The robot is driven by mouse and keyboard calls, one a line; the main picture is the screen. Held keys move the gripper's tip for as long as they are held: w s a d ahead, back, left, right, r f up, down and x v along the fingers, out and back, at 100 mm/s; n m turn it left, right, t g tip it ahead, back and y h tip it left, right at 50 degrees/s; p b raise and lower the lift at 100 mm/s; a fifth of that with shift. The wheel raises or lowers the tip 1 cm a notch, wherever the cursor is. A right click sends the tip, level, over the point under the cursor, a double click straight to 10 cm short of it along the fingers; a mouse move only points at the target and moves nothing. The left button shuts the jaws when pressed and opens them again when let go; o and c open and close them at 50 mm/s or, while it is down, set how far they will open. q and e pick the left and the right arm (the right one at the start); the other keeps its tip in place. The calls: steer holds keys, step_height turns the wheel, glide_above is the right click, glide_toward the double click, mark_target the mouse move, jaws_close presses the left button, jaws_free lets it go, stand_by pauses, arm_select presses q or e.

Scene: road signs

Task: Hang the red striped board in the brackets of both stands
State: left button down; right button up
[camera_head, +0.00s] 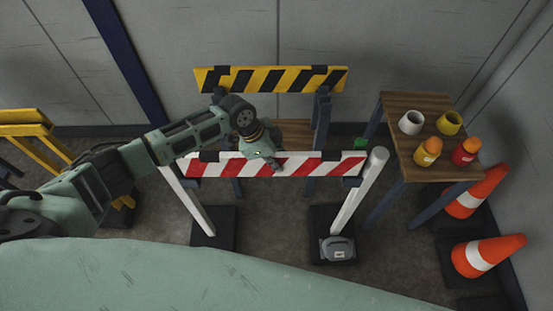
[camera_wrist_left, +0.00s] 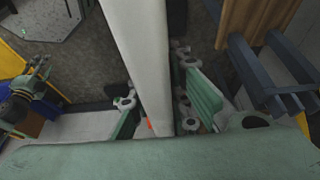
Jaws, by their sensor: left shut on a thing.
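The red and white striped board (camera_head: 227,168) lies level between the two stands in the head view. Its right end is close beside the white post of the right stand (camera_head: 357,196). Its left end overlaps the upper part of the left stand (camera_head: 190,204). Dark pieces show at its top edge near both ends; whether it sits in the brackets I cannot tell. My left gripper (camera_head: 268,158) is shut on the board near its middle. In the left wrist view a pale strip, seemingly the board (camera_wrist_left: 147,65), runs between the gripper's fingers (camera_wrist_left: 160,110). My right gripper is not in view.
A yellow and black striped board (camera_head: 268,79) hangs behind on blue supports. A wooden table (camera_head: 408,100) with cups and bottles stands at right, beside orange cones (camera_head: 482,255). A grey weight (camera_head: 338,249) rests on the right stand's base. A yellow trestle (camera_head: 35,130) is at far left.

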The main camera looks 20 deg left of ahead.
arm_select(q)
steer(key=shift+f+b, duration=1.3)
steer(key=shift+f, duration=0.95)
steer(key=shift+f, duration=0.15)
steer(key=c, duration=1.6)
jaws_free()
steer(key=shift+o, duration=0.2)
steer(key=shift+s+f, duration=0.1)
steer(key=shift+f, duration=0.1)
steer(key=v, duration=1.2)
steer(key=shift+r, duration=0.15)
steer(key=shift+d, duration=0.1)
